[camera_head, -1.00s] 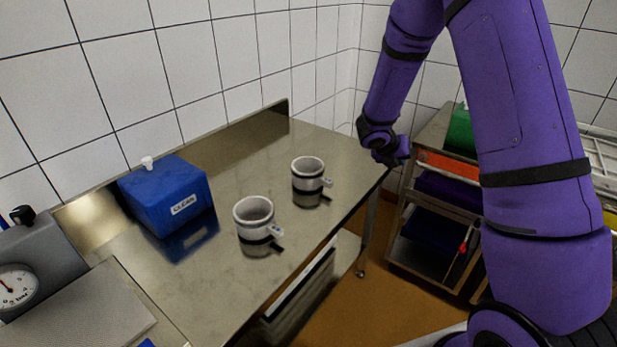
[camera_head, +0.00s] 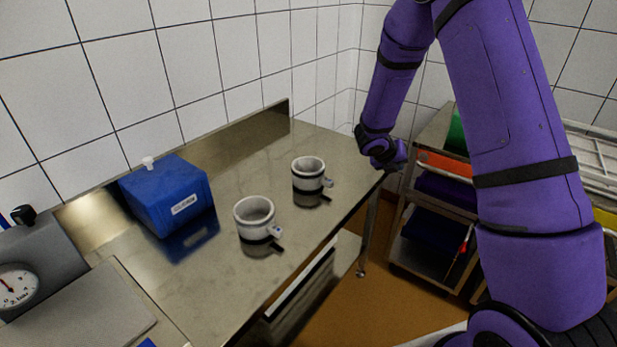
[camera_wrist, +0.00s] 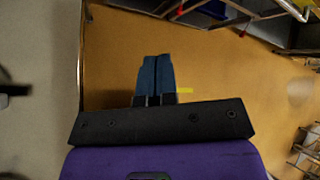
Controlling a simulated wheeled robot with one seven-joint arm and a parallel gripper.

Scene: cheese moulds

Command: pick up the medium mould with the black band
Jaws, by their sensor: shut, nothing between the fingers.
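Two white cup-like moulds stand upright on the steel table, each with a small side handle. The nearer mould (camera_head: 253,211) is left of the farther mould (camera_head: 307,168). Both show a dark band low on the body, mixed with their reflections, so I cannot tell which is the medium one. My gripper (camera_wrist: 155,60) shows in the wrist view with its blue fingers together, empty, above the orange-brown floor. In the head view the end of my arm is past the table's far right corner, apart from both moulds; the fingers are not clear there.
A blue box (camera_head: 168,198) with a white cap stands left of the moulds on the steel table (camera_head: 235,160). A grey device with a dial (camera_head: 18,285) is at lower left. A trolley (camera_head: 425,235) with coloured trays stands right of the table. Tiled walls close the back.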

